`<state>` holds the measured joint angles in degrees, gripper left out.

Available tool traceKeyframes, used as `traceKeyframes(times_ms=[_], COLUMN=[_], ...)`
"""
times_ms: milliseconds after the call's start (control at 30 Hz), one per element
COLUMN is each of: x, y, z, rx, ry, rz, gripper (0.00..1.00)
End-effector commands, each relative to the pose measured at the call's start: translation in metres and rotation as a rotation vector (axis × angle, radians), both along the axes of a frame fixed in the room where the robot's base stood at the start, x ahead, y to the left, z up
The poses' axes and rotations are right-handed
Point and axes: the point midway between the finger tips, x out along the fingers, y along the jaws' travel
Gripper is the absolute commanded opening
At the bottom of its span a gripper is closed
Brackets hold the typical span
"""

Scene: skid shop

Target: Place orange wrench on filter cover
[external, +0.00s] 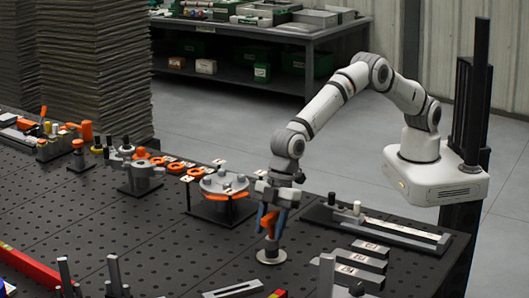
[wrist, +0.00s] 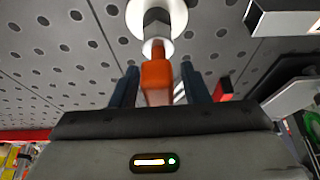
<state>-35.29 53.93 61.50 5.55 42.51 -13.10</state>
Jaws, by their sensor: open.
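An orange piece (external: 269,223), which looks like the orange wrench's handle, stands above a pale round metal base (external: 271,257) on the black perforated table. My gripper (external: 272,215) points down over it, with its two blue fingers open on either side. In the wrist view the orange piece (wrist: 157,76) is between the fingers (wrist: 159,78), with gaps at both sides; a metal stem and the pale disc (wrist: 170,28) lie beyond it. A round grey cover with bolts (external: 224,184), probably the filter cover, sits on a black stand left of my gripper.
Orange ring-shaped parts (external: 174,167) and a grey fixture (external: 139,177) stand farther left. Long metal bars (external: 360,256) and a rail fixture (external: 385,229) lie to the right. Upright posts (external: 114,272) and a red bar (external: 28,268) are in front. The table's middle left is clear.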

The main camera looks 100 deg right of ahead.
Motion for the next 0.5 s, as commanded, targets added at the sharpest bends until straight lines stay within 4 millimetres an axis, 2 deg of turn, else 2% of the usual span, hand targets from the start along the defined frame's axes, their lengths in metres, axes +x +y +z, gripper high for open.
traceKeyframes(times_ms=[267,500], x=[-0.003,-0.017], y=[-0.003,-0.018], z=[0.016,0.062], rx=[0.001,0.003], ry=[-0.003,-0.004], rz=[0.0,0.0], gripper=[0.42,0.42])
